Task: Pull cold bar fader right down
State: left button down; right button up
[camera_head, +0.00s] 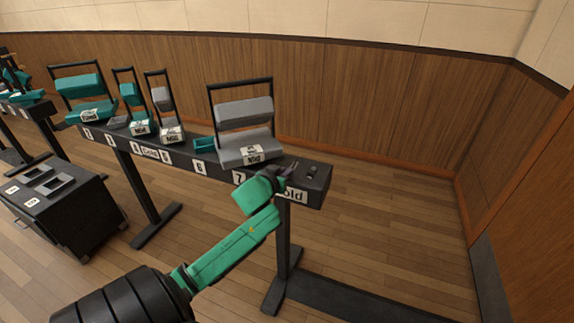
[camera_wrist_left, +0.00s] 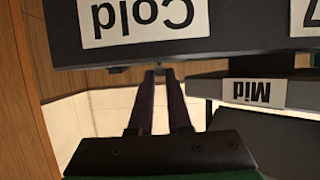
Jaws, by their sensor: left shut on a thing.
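A long black bar (camera_head: 222,176) on stands carries lighting units and white labels. At its right end is the "Cold" label (camera_head: 297,195), partly covered by my left gripper. The label shows upside down and large in the left wrist view (camera_wrist_left: 145,18). My left gripper (camera_head: 288,174) is at the bar's right end, its fingertips close together at the bar's edge in the wrist view (camera_wrist_left: 160,74). It is shut on the cold bar fader, which is mostly hidden between the fingers. My right gripper is in neither view.
A grey unit labelled "Mid" (camera_head: 245,113) stands on the bar just left of my gripper. Teal units (camera_head: 80,85) stand farther left. A black box (camera_head: 70,215) is on the floor at left.

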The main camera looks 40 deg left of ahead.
pick_arm(q)
jog(key=c, duration=0.9)
grip_release()
jog(key=shift+f, duration=0.1)
jog(key=shift+o, duration=0.2)
jog(key=shift+s, duration=0.1)
jog(key=p+v, duration=0.2)
jog(key=v, duration=1.2)
jog(key=shift+s+p, duration=0.2)
jog(key=shift+p, duration=0.15)
jog(key=shift+d, duration=0.15)
